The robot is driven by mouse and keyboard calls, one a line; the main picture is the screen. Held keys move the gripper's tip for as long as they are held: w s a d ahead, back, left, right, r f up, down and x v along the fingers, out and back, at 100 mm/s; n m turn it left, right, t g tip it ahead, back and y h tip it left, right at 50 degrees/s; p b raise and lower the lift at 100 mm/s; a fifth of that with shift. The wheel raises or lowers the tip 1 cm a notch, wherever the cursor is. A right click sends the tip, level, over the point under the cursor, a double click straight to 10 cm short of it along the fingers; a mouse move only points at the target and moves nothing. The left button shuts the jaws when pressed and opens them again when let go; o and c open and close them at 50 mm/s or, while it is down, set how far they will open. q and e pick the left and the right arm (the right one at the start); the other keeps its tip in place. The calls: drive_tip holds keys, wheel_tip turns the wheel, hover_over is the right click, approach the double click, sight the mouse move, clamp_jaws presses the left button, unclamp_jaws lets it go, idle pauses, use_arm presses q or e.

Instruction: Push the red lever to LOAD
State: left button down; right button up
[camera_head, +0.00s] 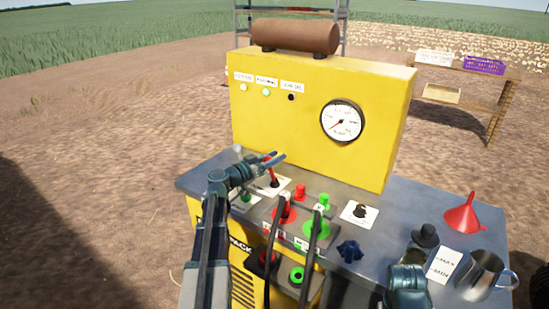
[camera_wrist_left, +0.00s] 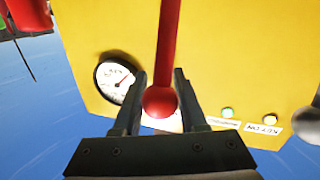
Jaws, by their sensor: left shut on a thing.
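The red lever (camera_head: 272,172) rises from a white label plate on the grey control deck, in front of the yellow panel. My left gripper (camera_head: 273,158) is at its upper end. In the left wrist view the lever's red round knob (camera_wrist_left: 159,102) and red shaft lie between the two dark fingers of my left gripper (camera_wrist_left: 158,94). The fingers are shut on the lever. The lettering on the lever's plate is too small to read, so its marked position cannot be told. My right gripper does not show; a teal joint of my right arm is at the bottom right.
The yellow panel (camera_head: 285,125) carries a round gauge (camera_head: 342,121) and small lamps. A red funnel (camera_head: 463,214) and a metal jug (camera_head: 482,275) sit on the deck's right.

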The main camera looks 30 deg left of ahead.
use_arm(q)
drive_tip(key=shift+r, duration=0.1)
drive_tip(key=w+f+n+g+y+p, duration=0.1)
drive_tip(key=w+f+g+p, duration=0.1)
drive_tip(key=w+g+p, duration=0.4)
drive_tip(key=shift+w+d+y+p, duration=0.35)
drive_tip(key=shift+w+p, duration=0.8)
drive_tip(key=shift+p, duration=0.75)
drive_tip(key=shift+f, duration=0.1)
drive_tip(key=c, duration=0.5)
unclamp_jaws()
drive_tip(key=shift+f, duration=0.1)
drive_tip(key=shift+o, duration=0.2)
